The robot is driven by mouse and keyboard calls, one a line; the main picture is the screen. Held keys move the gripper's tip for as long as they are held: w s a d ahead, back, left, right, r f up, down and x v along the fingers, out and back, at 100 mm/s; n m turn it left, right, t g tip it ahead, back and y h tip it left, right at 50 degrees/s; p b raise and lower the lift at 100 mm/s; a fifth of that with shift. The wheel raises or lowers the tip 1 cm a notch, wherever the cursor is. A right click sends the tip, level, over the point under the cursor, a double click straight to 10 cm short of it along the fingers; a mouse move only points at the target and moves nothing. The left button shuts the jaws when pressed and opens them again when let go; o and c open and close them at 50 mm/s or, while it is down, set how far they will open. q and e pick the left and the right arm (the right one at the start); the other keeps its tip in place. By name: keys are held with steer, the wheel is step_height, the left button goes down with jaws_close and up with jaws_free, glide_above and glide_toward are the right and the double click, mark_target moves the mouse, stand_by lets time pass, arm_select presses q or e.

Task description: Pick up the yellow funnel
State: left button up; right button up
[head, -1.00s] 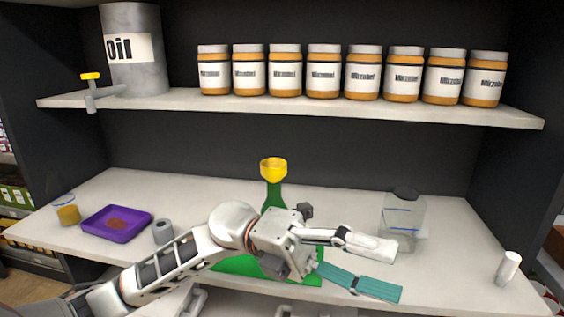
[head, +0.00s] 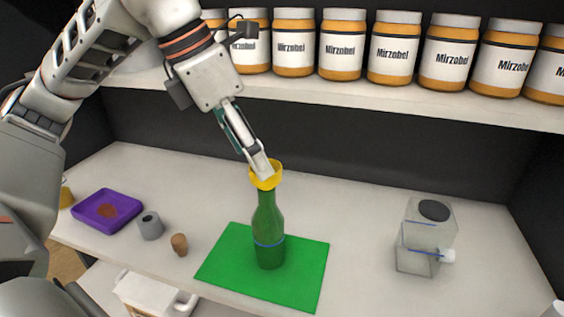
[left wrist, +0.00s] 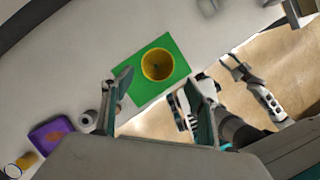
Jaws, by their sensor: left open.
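The yellow funnel (head: 270,180) sits upright in the neck of a green bottle (head: 267,218), which stands on a green mat (head: 305,268). In the left wrist view the funnel (left wrist: 158,64) is seen from above, its round mouth lying ahead of the fingertips and between their lines. My left gripper (head: 260,164) reaches down from the upper left, its fingertips at the funnel's rim in the head view, partly covering it. In the left wrist view its fingers (left wrist: 161,82) are spread apart with nothing between them. I cannot tell whether a finger touches the rim.
A shelf (head: 330,102) with several Mirzobel jars runs above the counter. A purple tray (head: 120,222), a grey roll (head: 150,226) and a cork (head: 179,245) lie left of the mat. A clear container (head: 425,240) stands right. The counter between mat and container is clear.

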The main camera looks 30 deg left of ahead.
mark_target(266, 186)
arm_select(q)
steer(key=shift+w+a, duration=0.2)
steer(key=shift+w, duration=0.35)
steer(key=shift+s+f, duration=0.15)
steer(key=shift+f, duration=0.05)
steer(key=shift+d+f, duration=0.15)
steer(key=shift+f, duration=0.4)
steer(key=shift+d+f, duration=0.15)
steer(key=shift+f, duration=0.4)
steer(key=x, duration=0.3)
steer(key=shift+w+d+f, duration=0.1)
steer(key=shift+w, duration=0.3)
steer(key=shift+w+d+f, duration=0.1)
steer(key=shift+w+f, duration=0.15)
steer(key=shift+f, duration=0.2)
steer(key=c, duration=1.1)
arm_select(e)
steer(key=shift+w+r, duration=0.3)
steer(key=shift+w, duration=0.05)
